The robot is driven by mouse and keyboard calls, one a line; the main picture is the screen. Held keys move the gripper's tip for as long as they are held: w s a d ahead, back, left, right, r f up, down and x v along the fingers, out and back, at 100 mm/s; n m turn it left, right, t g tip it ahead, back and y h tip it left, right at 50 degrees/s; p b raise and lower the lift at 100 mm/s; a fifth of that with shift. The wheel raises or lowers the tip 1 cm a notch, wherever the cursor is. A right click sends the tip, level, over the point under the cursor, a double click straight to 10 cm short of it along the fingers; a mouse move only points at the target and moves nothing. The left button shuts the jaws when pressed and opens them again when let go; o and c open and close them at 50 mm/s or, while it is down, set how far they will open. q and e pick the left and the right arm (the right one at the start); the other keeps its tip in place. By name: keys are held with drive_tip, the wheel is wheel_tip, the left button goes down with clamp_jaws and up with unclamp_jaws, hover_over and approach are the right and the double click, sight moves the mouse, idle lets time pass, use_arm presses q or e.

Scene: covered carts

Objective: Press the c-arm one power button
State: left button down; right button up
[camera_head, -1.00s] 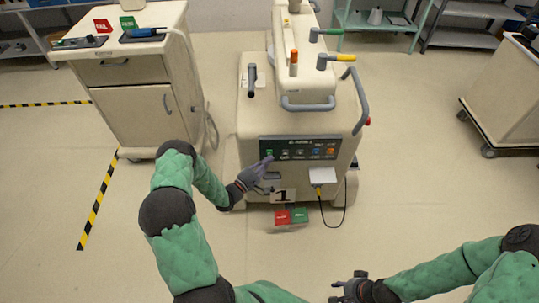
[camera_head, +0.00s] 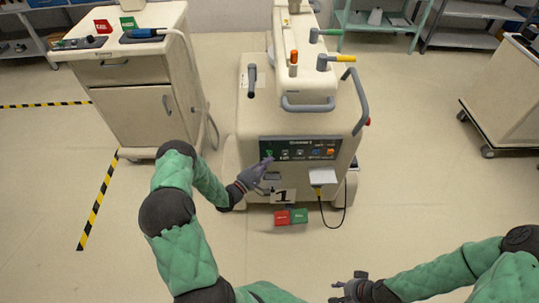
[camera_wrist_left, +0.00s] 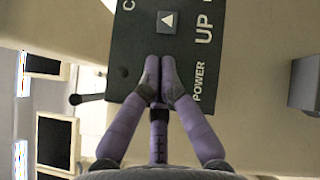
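The c-arm unit (camera_head: 285,112), marked with a "1" plate (camera_head: 284,196), stands in the middle of the head view. Its dark control panel (camera_head: 312,149) on the near face carries a row of small buttons. My left gripper (camera_head: 268,162) is at the panel's left end. In the left wrist view its two purple fingers meet at the tips (camera_wrist_left: 160,77) over the panel (camera_wrist_left: 135,55), beside the "POWER" label. The power button is hidden behind the fingertips; I cannot tell whether they touch it. An "UP" arrow button (camera_wrist_left: 167,21) shows just above. My right gripper (camera_head: 348,289) is low, away from the unit.
A beige cart (camera_head: 135,85) with a hose stands at left. Red (camera_head: 282,217) and green (camera_head: 299,215) pedals sit below the panel, and a cable (camera_head: 333,216) hangs to the right. Another cart (camera_head: 505,95) stands at right. Open floor lies between it and the unit.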

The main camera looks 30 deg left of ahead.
use_arm(q)
drive_tip(key=shift+w, duration=0.1)
drive_tip(key=shift+w+a, duration=0.2)
drive_tip(key=shift+w, duration=0.1)
drive_tip(key=shift+w+a, duration=0.15)
idle(0.8)
drive_tip(key=shift+s+d, duration=0.35)
drive_tip(key=shift+s, duration=0.2)
drive_tip(key=shift+s, duration=0.1)
drive_tip(key=s+d, duration=0.1)
drive_tip(key=s+d+p, duration=0.1)
drive_tip(key=s, duration=0.1)
drive_tip(key=s+d+p, duration=0.1)
drive_tip(key=s, duration=0.1)
idle(0.6)
